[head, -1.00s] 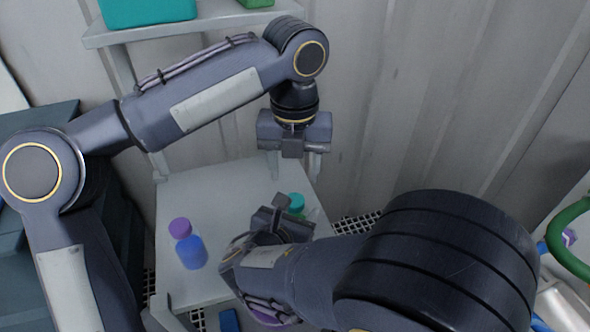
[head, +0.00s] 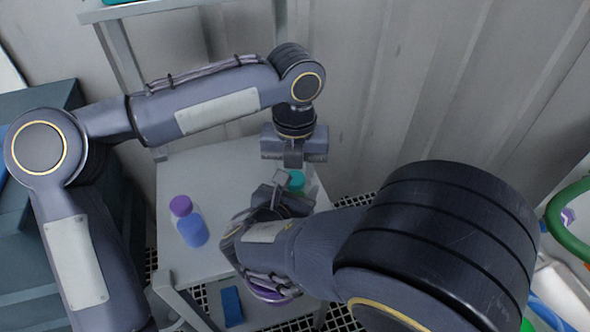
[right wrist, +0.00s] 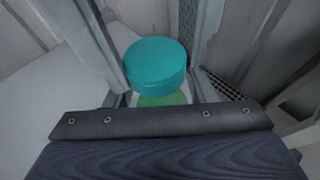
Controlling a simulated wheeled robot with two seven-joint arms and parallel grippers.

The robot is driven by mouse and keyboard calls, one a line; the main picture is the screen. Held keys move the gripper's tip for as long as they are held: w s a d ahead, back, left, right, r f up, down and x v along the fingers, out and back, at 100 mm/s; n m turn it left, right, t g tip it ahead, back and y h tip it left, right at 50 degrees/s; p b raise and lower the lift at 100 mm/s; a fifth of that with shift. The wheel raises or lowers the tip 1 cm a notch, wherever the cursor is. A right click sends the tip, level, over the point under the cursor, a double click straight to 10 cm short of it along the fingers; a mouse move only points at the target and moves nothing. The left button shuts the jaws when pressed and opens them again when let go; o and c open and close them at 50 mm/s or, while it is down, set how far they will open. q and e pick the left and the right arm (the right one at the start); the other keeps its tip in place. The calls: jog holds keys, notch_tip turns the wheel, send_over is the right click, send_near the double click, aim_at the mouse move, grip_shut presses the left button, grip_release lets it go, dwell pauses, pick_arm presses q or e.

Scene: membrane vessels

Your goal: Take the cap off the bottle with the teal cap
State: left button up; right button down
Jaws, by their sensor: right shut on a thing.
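The teal cap (head: 297,183) sits on its bottle beneath my left gripper (head: 294,168). The left gripper points down with its fingers apart, just above or around the cap; the head view does not show contact. My right gripper (head: 282,197) is shut on the bottle, mostly hidden behind my right arm in the head view. In the right wrist view, the teal cap (right wrist: 156,64) is seen from above, with pale fingers on both sides. The bottle's green part (right wrist: 163,99) shows below it, above the dark palm. The cap looks seated on the bottle.
A blue bottle with a purple cap (head: 189,222) stands on the pale table (head: 212,164), left of my right gripper. A blue block (head: 232,306) lies lower down. A green ring (head: 570,222) is at the right edge. A corrugated wall (head: 420,90) stands behind.

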pick_arm(q)
jog(key=c, duration=0.5)
jog(key=n, duration=0.3)
jog(key=o, duration=1.1)
jog(key=shift+r, duration=0.1)
